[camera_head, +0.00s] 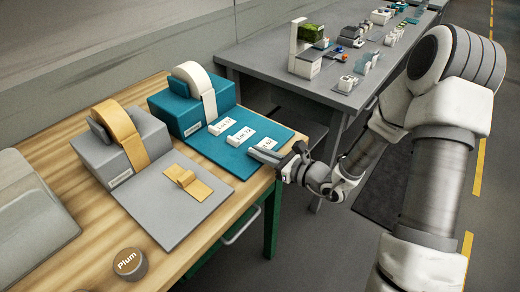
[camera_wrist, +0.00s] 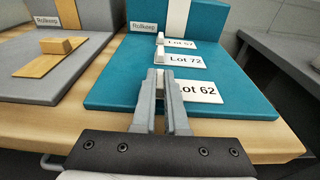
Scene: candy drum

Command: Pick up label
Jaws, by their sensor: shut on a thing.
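Three white labels with raised grip blocks are in a row on the teal mat (camera_head: 225,152): Lot 57 (camera_wrist: 180,43), Lot 72 (camera_wrist: 186,60) and Lot 62 (camera_wrist: 205,92). Lot 62 (camera_head: 266,143) is nearest my gripper (camera_head: 283,160), at the mat's right front corner. In the wrist view my gripper (camera_wrist: 160,80) is shut on the white block of the Lot 62 label. The fingers hide the label's left part. I cannot tell whether the label touches the mat.
Behind the labels stands a teal dispenser (camera_head: 175,114) with a white roll. To its left are a grey dispenser (camera_head: 95,152) with a tan roll and a grey mat (camera_head: 160,225) with a tan label (camera_head: 188,184). A "Plum" jar (camera_head: 129,264) stands near the wooden table's front edge.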

